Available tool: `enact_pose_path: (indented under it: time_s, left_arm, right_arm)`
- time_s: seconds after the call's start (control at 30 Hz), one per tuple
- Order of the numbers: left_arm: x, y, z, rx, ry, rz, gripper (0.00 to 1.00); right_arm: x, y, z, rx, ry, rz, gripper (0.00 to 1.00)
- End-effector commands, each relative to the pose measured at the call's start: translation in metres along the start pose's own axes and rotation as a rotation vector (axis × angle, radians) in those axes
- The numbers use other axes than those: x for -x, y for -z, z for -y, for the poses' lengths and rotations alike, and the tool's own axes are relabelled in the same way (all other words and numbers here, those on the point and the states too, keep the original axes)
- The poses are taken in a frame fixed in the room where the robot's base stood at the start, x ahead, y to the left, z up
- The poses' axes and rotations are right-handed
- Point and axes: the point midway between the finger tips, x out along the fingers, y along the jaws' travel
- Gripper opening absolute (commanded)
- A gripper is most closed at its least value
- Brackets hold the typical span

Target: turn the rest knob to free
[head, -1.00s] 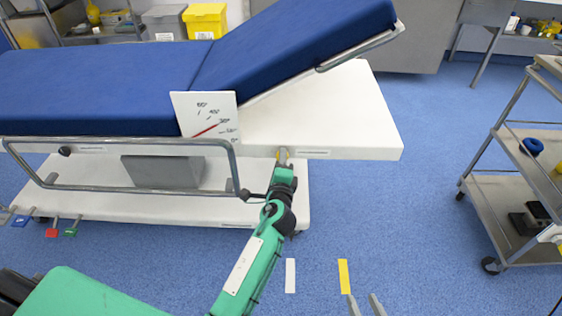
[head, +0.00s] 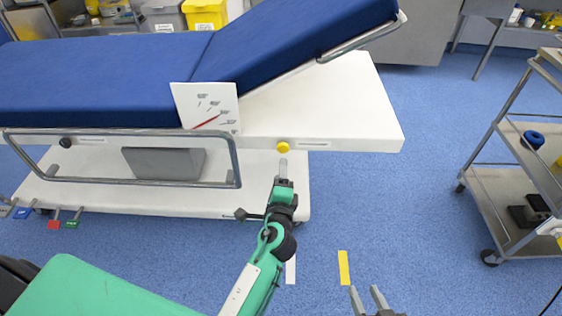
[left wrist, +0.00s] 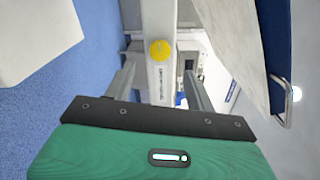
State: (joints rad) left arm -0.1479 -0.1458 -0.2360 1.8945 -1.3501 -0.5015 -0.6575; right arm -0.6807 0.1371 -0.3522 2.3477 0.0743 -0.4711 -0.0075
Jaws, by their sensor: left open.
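A round yellow knob (head: 283,146) sits on the white side rail of the operating table, beside a small label too small to read. It also shows in the left wrist view (left wrist: 160,50), ahead of the fingers. A black knob (head: 66,143) sits further left on the same rail, by another label. I cannot read which is the rest knob. My left gripper (head: 283,168) is open and empty, just below and in front of the yellow knob, apart from it. My right gripper (head: 369,299) has its fingers apart and empty, low over the floor.
The blue backrest (head: 300,35) is raised; a white angle plate (head: 207,108) has a red pointer. A metal side rail loop (head: 236,165) stands left of my left arm. Coloured pedals (head: 54,224) are at lower left, a steel trolley (head: 500,190) at right. Floor between is clear.

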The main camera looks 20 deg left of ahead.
Motion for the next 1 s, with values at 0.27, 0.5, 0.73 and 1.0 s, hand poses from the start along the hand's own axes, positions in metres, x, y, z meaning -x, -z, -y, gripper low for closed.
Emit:
enact_pose_path:
  time_s: [0.27, 0.5, 0.73, 1.0]
  left_arm:
    - [0.042, 0.0, -0.001, 0.001, -0.001, -0.001, 0.55]
    - [0.053, 0.0, 0.0, 0.0, 0.001, 0.0, 0.55]
    - [0.053, 0.0, 0.0, 0.001, 0.0, 0.0, 0.55]
    - [0.053, 0.0, -0.001, 0.003, -0.001, -0.001, 0.55]
  right_arm:
    - [-0.002, 0.003, 0.007, -0.008, 0.015, -0.043, 0.36]
    - [-0.003, 0.0, 0.009, -0.012, 0.02, -0.051, 0.36]
    - [-0.003, -0.001, 0.009, -0.011, 0.019, -0.05, 0.36]
    - [0.0, 0.001, 0.007, -0.007, 0.017, -0.048, 0.36]
